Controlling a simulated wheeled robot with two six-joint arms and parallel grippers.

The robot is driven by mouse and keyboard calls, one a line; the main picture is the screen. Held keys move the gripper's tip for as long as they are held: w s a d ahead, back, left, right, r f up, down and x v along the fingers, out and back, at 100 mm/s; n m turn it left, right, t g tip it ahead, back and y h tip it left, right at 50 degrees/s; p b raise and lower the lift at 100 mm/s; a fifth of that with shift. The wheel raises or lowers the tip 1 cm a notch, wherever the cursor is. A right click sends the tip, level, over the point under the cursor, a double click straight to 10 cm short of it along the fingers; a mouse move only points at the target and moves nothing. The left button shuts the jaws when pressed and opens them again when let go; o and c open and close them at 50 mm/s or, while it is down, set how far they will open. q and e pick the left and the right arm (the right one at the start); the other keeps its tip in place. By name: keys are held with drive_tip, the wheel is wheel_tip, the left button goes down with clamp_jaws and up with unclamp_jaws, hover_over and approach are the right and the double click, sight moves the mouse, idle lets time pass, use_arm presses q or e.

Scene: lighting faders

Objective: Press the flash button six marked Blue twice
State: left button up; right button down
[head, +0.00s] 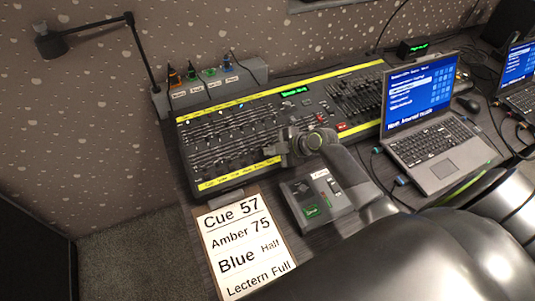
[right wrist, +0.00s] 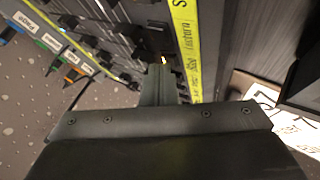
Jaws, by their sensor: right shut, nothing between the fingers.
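The lighting console (head: 225,140) lies along the wall with rows of dark faders and yellow label strips. The front label strip (head: 230,176) runs along its near edge; its names are too small to read, so I cannot pick out flash button six. My right gripper (head: 276,151) is over the near right part of the fader bank, fingers pointing down to the console. In the right wrist view its shut, empty fingers (right wrist: 158,75) are beside the yellow strip (right wrist: 185,40), hiding the buttons under them. I cannot tell whether they touch. My left gripper is not in view.
A clipboard sheet (head: 240,245) reads Cue 57, Amber 75, Blue Half, Lectern Full. A small grey box (head: 309,208) with a green display sits in front of the console. A laptop (head: 435,150) stands to the right, and a grey socket box (head: 215,92) stands behind.

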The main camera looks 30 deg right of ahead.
drive_tip(key=shift+r+p, duration=0.45)
drive_tip(key=shift+r, duration=0.3)
drive_tip(key=r+p, duration=0.2)
drive_tip(key=r, duration=0.1)
drive_tip(key=r+p, duration=0.1)
drive_tip(key=r, duration=0.1)
drive_tip(key=shift+s+p, duration=0.3)
drive_tip(key=shift+p, duration=0.1)
idle(2.3)
